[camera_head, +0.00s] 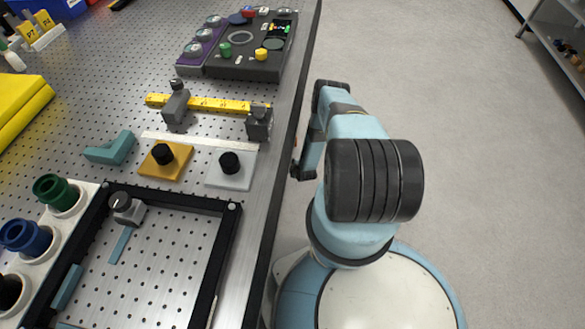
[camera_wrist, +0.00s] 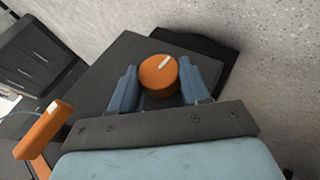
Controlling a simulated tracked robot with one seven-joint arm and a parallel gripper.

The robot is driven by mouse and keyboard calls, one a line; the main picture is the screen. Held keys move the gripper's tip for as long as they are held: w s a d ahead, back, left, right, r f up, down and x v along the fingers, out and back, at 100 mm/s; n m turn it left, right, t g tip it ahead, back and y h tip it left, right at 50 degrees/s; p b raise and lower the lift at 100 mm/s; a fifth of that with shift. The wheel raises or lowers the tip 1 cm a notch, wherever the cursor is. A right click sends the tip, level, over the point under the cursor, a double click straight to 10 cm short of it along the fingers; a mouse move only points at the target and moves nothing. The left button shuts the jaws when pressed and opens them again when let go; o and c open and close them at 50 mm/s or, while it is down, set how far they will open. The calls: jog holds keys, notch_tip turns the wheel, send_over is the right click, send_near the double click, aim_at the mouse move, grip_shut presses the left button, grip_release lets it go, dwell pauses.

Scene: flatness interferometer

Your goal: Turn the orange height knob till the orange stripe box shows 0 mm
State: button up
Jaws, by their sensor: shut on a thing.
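In the wrist view, the round orange knob (camera_wrist: 158,75) with a white pointer mark sits on a dark flat-topped block (camera_wrist: 112,72). The pointer mark runs from near the knob's middle toward its upper right edge. My gripper (camera_wrist: 160,82) has its two blue fingers on either side of the knob and is shut on it. No box with a readable orange stripe display shows in either view. In the head view, the knob is out of sight and my arm hides part of the scene.
An orange angled part (camera_wrist: 43,130) with a pale tip stands left of my gripper in the wrist view. A dark cabinet (camera_wrist: 35,55) is beyond it. In the head view, a perforated bench (camera_head: 95,95) holds a control panel (camera_head: 245,50) and a black frame (camera_head: 228,235); open floor lies right.

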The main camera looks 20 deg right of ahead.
jog(key=shift+a, duration=0.1)
jog(key=o, duration=1)
jog(key=shift+o, duration=0.2)
jog(key=v, duration=1.3)
jog(key=shift+s+r, duration=0.2)
jog(key=shift+s, duration=0.1)
